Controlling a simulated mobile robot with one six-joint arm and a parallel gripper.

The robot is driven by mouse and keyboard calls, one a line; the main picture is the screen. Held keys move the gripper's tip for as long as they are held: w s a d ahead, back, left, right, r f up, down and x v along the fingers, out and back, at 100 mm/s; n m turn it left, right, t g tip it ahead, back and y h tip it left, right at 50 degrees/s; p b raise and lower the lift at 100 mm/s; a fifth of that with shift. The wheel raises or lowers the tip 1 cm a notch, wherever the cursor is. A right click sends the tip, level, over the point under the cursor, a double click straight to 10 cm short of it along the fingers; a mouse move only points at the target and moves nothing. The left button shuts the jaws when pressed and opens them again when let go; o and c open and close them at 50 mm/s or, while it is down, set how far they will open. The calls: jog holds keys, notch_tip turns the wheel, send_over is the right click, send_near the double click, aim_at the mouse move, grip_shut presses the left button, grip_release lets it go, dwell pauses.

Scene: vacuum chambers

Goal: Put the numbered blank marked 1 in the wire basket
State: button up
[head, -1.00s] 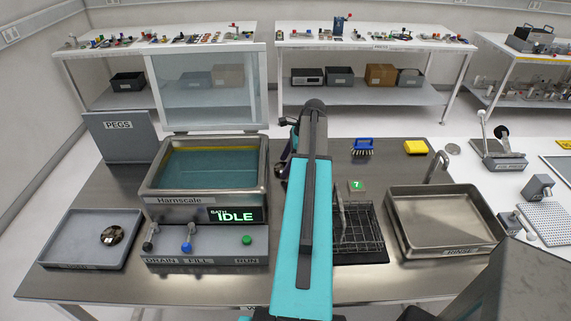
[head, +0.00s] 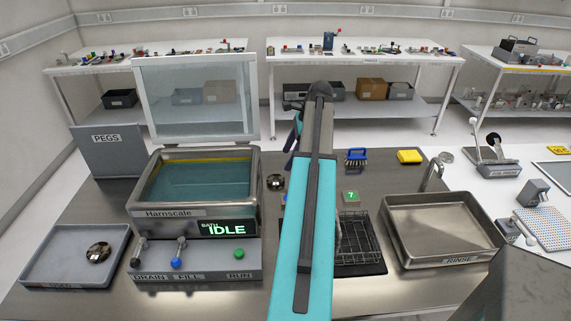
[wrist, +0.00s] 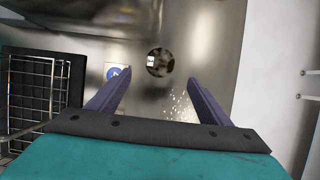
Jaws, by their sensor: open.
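A round, dark shiny metal blank (head: 276,182) lies on the steel bench just left of my arm in the head view. It also shows in the wrist view (wrist: 160,62), with a small white mark whose number I cannot read. My gripper (wrist: 157,84) is open and empty, its purple fingers pointing toward this blank, which lies beyond and between the tips. A second round blank (head: 98,252) sits in the grey tray at left, its number not legible. The wire basket (head: 361,238) stands right of my arm, partly hidden by it; it also shows at the wrist view's left (wrist: 36,88).
The Harnscale bath (head: 195,184) reads IDLE, its glass lid raised. A green tag marked 7 (head: 350,197) lies behind the basket. A blue tag (wrist: 117,73) lies beside the blank. The rinse basin (head: 435,225), blue brush (head: 357,157) and yellow sponge (head: 409,157) are to the right.

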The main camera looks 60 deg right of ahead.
jog(key=shift+v, duration=0.95)
